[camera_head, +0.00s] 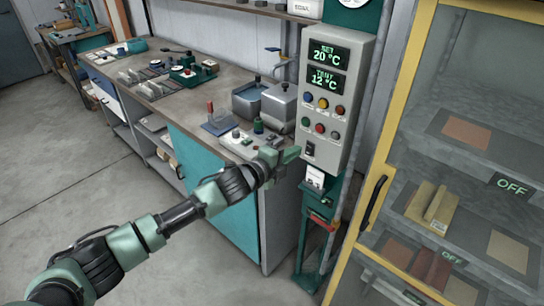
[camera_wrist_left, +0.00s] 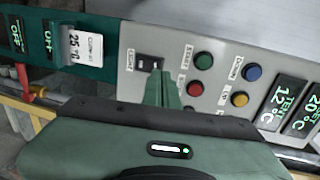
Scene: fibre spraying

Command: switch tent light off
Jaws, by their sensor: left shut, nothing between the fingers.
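The grey control panel (camera_head: 332,110) stands on a teal post, with displays reading 20 °C and 12 °C and coloured buttons below. The black light switch (camera_head: 310,149) is near its lower left edge. It also shows in the left wrist view (camera_wrist_left: 149,62), with a label beside it that seems to read LIGHT. My left gripper (camera_head: 291,154) is shut and empty, with its green fingertips just left of the switch. In the left wrist view the fingers (camera_wrist_left: 163,88) reach up to the switch's edge. I cannot tell whether they touch it. My right gripper is out of view.
A workbench (camera_head: 180,105) with tools and metal containers (camera_head: 279,103) runs behind my left arm. A yellow-framed cabinet (camera_head: 385,150) with shelves and OFF displays (camera_head: 511,186) stands right of the panel. A printed tag (camera_head: 315,177) hangs below the panel. The floor at left is clear.

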